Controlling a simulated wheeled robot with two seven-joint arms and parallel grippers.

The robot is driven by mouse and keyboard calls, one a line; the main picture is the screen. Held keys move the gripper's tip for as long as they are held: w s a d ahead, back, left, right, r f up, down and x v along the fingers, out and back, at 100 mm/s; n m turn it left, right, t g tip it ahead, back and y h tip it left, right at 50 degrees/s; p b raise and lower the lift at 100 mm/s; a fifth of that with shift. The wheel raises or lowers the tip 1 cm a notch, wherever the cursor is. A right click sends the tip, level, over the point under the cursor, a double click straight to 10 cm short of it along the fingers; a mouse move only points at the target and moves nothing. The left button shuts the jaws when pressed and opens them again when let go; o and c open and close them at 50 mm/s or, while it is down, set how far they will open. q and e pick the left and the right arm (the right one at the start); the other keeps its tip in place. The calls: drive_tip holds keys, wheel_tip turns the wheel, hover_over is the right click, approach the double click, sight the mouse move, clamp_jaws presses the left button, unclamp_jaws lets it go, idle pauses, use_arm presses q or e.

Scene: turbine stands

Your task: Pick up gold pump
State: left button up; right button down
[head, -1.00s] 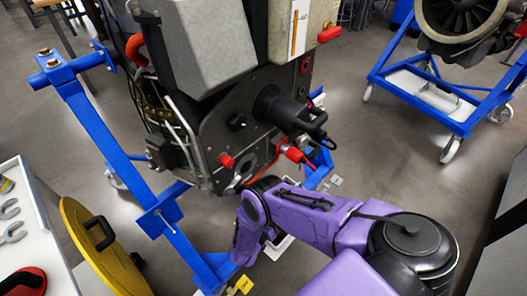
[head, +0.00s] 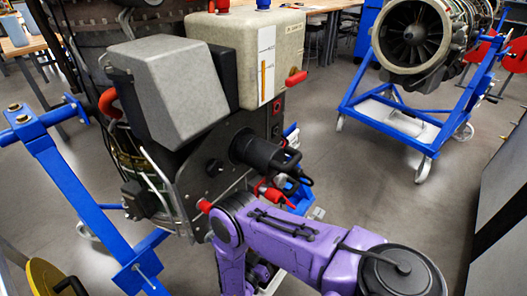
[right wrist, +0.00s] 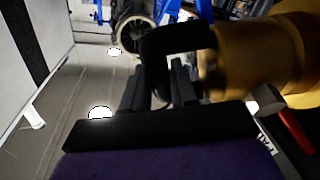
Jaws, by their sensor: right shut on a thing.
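The gold pump (right wrist: 265,55) fills the right side of the right wrist view as a large yellow-gold rounded body. A black handle-like part (right wrist: 185,38) reaches from it to my right gripper (right wrist: 157,88). The dark fingers are shut on this black part. The view is dark and blurred there, so the exact contact is hard to see. In the head view my purple right arm reaches in from the lower right; its gripper is hidden, and I cannot make out the gold pump there. My left gripper is in neither view.
A grey and beige machine (head: 245,60) stands close in front of my arm. A blue stand (head: 80,190) is at left, with a yellow disc (head: 50,279) at lower left. A turbine (head: 415,40) on a blue wheeled stand (head: 400,125) is at back right. Floor between is clear.

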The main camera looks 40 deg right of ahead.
drive_tip(key=s+d+b, duration=0.1)
drive_tip(key=s+d, duration=0.2)
drive_tip(key=s, duration=1.4)
drive_tip(key=shift+s, duration=0.1)
